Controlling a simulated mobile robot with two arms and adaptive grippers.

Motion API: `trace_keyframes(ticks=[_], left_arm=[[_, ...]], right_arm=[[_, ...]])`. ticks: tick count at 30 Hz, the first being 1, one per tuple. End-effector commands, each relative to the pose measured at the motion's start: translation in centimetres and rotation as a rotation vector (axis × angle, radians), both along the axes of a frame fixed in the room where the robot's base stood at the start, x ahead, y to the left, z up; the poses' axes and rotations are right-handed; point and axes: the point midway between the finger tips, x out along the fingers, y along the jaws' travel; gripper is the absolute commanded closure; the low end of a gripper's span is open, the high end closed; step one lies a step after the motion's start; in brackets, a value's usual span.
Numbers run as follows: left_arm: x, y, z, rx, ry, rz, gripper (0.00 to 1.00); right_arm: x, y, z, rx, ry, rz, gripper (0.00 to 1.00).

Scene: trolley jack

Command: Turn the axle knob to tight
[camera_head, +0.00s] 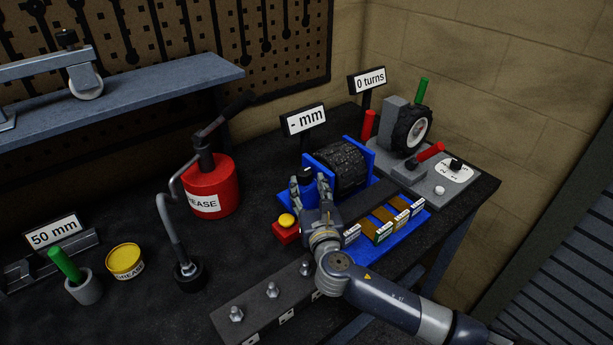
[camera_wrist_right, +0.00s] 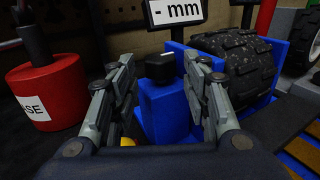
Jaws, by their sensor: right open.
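The black axle knob (camera_head: 306,173) sits on top of the blue wheel stand (camera_head: 368,150), beside the black tyre (camera_head: 343,166). In the right wrist view the knob (camera_wrist_right: 160,66) has a white mark at its right side. My right gripper (camera_head: 310,184) is open, with its fingers pointing at the knob. In the wrist view the knob shows between the two fingers, with gaps on both sides; I cannot tell the depth left to it. A sign above reads "- mm" (camera_head: 304,119). My left gripper is not in view.
A red grease can (camera_head: 210,185) stands left of the stand. A yellow-topped red button box (camera_head: 286,228) is close to my right gripper. A grey bolt rail (camera_head: 255,307) lies in front. A second wheel fixture (camera_head: 411,130) stands at the right, under a "0 turns" sign (camera_head: 370,81).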

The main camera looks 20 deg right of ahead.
Motion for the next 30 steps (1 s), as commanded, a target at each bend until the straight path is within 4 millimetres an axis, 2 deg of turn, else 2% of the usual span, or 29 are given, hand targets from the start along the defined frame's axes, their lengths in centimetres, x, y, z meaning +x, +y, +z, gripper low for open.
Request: trace_keyframes(ticks=[1, 6, 12, 19, 23, 24, 30], left_arm=[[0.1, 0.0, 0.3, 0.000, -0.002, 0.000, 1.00], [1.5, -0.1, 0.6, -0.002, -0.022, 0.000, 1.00], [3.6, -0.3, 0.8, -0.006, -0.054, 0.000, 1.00], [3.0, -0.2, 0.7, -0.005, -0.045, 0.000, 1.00], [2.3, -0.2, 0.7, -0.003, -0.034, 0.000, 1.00], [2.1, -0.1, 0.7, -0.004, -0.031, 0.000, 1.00], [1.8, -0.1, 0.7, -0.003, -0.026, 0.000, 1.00]], right_arm=[[0.9, -0.1, 0.2, 0.000, 0.000, -0.002, 0.56], [2.8, -0.3, 0.1, 0.001, 0.000, -0.001, 0.56], [3.6, -0.4, 0.0, 0.001, 0.000, 0.000, 0.56], [3.6, -0.4, 0.0, 0.002, 0.001, 0.000, 0.56], [3.6, -0.4, 0.0, 0.001, 0.001, -0.001, 0.86], [3.6, -0.4, 0.0, 0.001, 0.001, -0.001, 0.89], [3.6, -0.4, 0.0, 0.002, 0.001, -0.005, 0.89]])
